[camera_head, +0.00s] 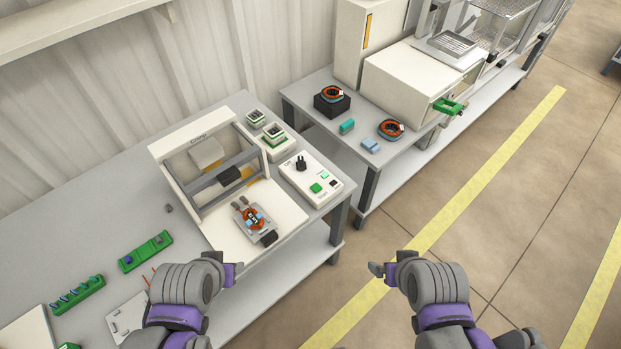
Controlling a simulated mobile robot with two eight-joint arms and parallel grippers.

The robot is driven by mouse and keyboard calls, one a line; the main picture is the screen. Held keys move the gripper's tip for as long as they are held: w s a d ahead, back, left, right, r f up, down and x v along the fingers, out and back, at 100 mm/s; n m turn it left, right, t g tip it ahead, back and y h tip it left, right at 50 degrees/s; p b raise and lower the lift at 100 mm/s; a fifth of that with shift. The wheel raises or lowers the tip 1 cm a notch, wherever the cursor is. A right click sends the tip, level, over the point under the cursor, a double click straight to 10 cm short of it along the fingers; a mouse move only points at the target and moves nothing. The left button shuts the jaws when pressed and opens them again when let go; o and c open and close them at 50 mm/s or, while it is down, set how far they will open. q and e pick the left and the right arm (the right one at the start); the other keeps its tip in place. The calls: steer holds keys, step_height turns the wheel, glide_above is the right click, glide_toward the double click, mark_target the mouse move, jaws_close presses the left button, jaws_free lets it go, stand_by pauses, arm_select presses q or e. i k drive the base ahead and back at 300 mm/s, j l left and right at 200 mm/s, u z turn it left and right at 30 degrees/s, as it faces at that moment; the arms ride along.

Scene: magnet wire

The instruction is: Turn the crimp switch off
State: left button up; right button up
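The crimp control box (323,193) is a white box on the left table, right of the crimp machine (183,145). A black rotary switch (301,164) stands up near the back of its top, beside small lettering that looks like "Off" or "On". Its exact setting is too small to read. Two green buttons and a dark one are also on top. My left gripper (236,273) is over the table's front edge, left of and nearer than the box. My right gripper (380,270) is over the floor, right of and nearer than the box. Neither touches the switch. Their finger gaps are unclear.
A fixture with an orange coil (254,218) sits at the crimp machine's front. Small green-and-white parts (272,136) stand behind the box. A second table (318,96) holds more coils and a large white machine. Open floor lies at the right.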

mark_target(301, 166)
steer(key=i+j+u, duration=0.1)
steer(key=i+u, duration=0.25)
steer(key=i+j+u, duration=0.1)
steer(key=u, duration=0.25)
steer(key=i+l, duration=0.05)
steer(key=i, duration=0.05)
